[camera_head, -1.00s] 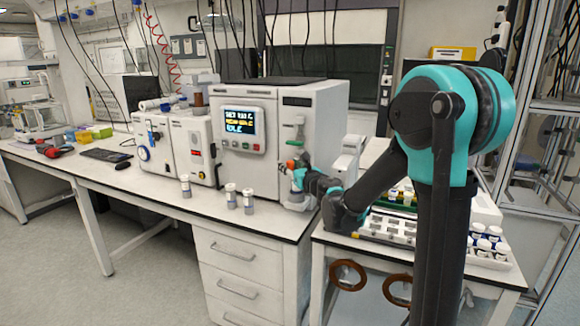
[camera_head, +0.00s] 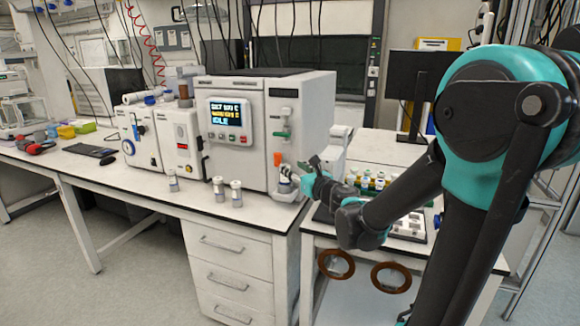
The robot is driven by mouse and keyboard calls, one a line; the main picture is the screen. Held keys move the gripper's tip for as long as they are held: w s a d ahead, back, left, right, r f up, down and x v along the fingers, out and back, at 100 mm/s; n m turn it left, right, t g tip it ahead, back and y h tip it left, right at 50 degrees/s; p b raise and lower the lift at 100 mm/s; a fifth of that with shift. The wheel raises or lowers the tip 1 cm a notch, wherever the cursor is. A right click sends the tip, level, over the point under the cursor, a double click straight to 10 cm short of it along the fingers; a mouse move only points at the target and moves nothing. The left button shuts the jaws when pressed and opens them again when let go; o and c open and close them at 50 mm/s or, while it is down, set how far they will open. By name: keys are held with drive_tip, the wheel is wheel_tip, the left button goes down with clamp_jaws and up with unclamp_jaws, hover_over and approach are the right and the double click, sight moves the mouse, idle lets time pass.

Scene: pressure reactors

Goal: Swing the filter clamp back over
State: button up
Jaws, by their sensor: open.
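The white reactor unit (camera_head: 250,125) stands on the bench, its lit screen (camera_head: 229,120) facing me. On its right front are a green part (camera_head: 281,135) and an orange part (camera_head: 277,158). Below the orange part is a small white and dark fitting (camera_head: 286,180) on a pale foot; I cannot tell if this is the filter clamp or how it is turned. My gripper (camera_head: 302,172) is open just right of this fitting, at the reactor's right front corner. Whether its fingers touch anything is too small to tell.
Several capped vials, including one at the left (camera_head: 173,181), stand on the bench front. A rack of vials (camera_head: 372,182) and a dark tray (camera_head: 411,226) sit on the right-hand cart. A black monitor (camera_head: 416,85) stands behind.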

sight(277, 157)
drive_tip(key=shift+w+a, duration=0.1)
drive_tip(key=shift+a, duration=0.1)
drive_tip(key=c, duration=0.4)
drive_tip(key=w+a+m+h, duration=0.1)
drive_tip(key=m, duration=0.1)
drive_tip(key=a+m+t+h, duration=0.1)
drive_tip(key=m, duration=0.1)
drive_tip(key=w+a+m, duration=0.1)
drive_tip(key=a+m, duration=0.1)
drive_tip(key=shift+w+r+m+h, duration=0.2)
drive_tip(key=shift+w+m+h, duration=0.1)
drive_tip(key=shift+w+h, duration=0.1)
clamp_jaws()
drive_tip(key=s+a+m+t+h, duration=0.1)
drive_tip(key=s+a+m+h, duration=0.3)
drive_tip(key=m, duration=0.6)
drive_tip(key=s+a+m+h, duration=0.2)
drive_tip(key=a+m+h, duration=0.3)
drive_tip(key=a+m, duration=0.3)
drive_tip(key=w+d+m, duration=0.1)
drive_tip(key=w+d, duration=0.6)
drive_tip(key=w, duration=0.3)
drive_tip(key=shift+w, duration=0.15)
